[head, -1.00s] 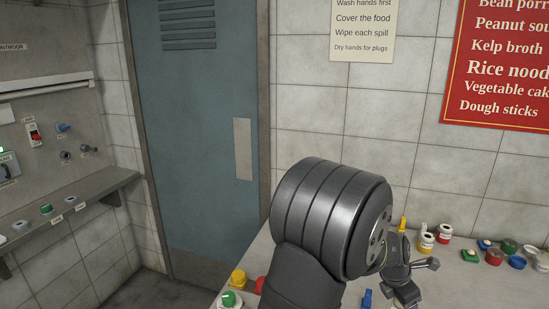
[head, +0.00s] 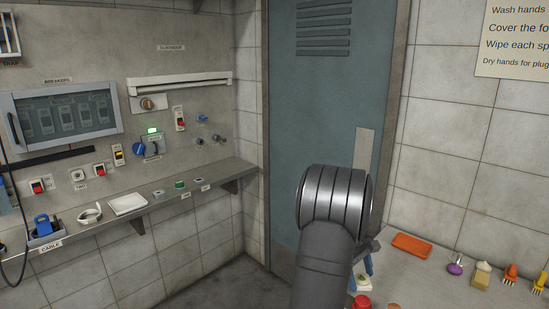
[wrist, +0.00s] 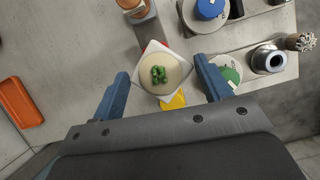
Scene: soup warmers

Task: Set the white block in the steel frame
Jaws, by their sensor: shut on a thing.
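My gripper (wrist: 162,78) has two blue fingers, one on each side of a white block (wrist: 188,64) in the wrist view. The block is squarish, with a round cream top and green bits in its middle. My gripper is shut on it. In the head view the white block (head: 352,284) shows only in part beside my arm, low over the counter. Red and yellow things show under the block's edges in the wrist view; whether it touches them I cannot tell. I cannot pick out the steel frame for certain in either view.
A wall shelf (head: 160,192) at the left holds a white pad (head: 128,204) and small parts, below a breaker cabinet (head: 62,113). An orange tray (head: 411,245) and several small coloured things lie on the right counter. A blue-grey door (head: 310,110) stands between.

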